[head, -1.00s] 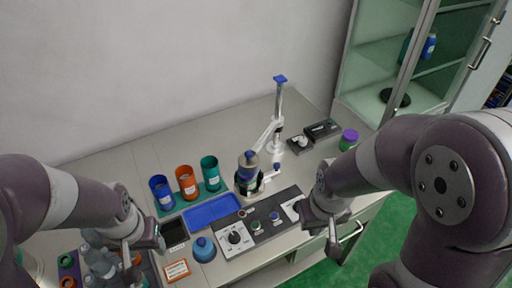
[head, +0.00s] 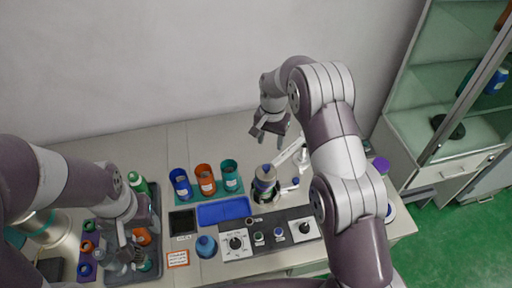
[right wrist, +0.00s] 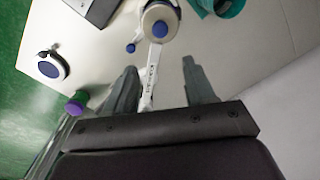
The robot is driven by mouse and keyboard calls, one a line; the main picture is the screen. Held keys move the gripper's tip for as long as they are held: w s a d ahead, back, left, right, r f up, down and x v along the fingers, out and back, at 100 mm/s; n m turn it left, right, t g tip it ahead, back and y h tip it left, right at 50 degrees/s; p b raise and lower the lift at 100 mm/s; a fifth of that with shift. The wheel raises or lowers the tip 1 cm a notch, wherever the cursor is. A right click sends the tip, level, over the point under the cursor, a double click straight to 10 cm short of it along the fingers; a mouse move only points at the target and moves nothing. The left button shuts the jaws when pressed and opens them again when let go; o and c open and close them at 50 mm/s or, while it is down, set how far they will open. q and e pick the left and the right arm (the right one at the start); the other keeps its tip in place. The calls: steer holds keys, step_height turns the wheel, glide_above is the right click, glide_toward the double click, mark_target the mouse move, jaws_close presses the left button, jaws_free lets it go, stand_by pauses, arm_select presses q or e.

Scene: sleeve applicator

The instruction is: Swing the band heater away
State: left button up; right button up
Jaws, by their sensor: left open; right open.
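The band heater (head: 267,196) is a dark ring around a grey bottle with a blue top (head: 265,172). Its white arm (head: 290,153) runs from the ring up and right, partly hidden behind my right arm. A blue knob (head: 296,181) sticks out right of the ring. In the right wrist view, the labelled white arm (right wrist: 150,78) lies between my fingers, below the bottle (right wrist: 160,22). My right gripper (head: 271,134) is open and empty, above and behind the bottle; contact with the arm cannot be told. My left gripper (head: 130,262) is open over the grey tray at front left.
Blue, orange and teal cups (head: 205,180) stand left of the bottle. A blue tray (head: 222,212) and a control panel with dials (head: 270,236) lie in front. A purple-topped jar (head: 381,165) and glass cabinet (head: 455,90) are right.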

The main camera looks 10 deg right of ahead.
mark_target(266, 166)
steer(key=shift+m, duration=0.7)
steer(key=f+p, duration=0.1)
steer(key=f, duration=0.2)
steer(key=f+p, duration=0.2)
steer(key=f, duration=0.1)
steer(key=a+f+p, duration=0.1)
steer(key=f+p, duration=0.1)
steer(key=f, duration=0.1)
steer(key=shift+s, duration=0.35)
steer(key=shift+s+f, duration=0.2)
steer(key=shift+f, duration=0.7)
steer(key=shift+s+a+f+p, duration=0.15)
steer(key=shift+s+a+p, duration=0.05)
steer(key=shift+a+p, duration=0.1)
steer(key=shift+w+f, duration=0.15)
steer(key=shift+w+d, duration=0.1)
steer(key=shift+d, duration=0.05)
steer(key=c, duration=0.5)
arm_select(q)
steer(key=r, duration=0.1)
steer(key=a+r, duration=0.1)
steer(key=r, duration=0.1)
steer(key=s+r, duration=0.1)
steer(key=r, duration=0.1)
steer(key=shift+a+r, duration=0.2)
arm_select(e)
jaws_close()
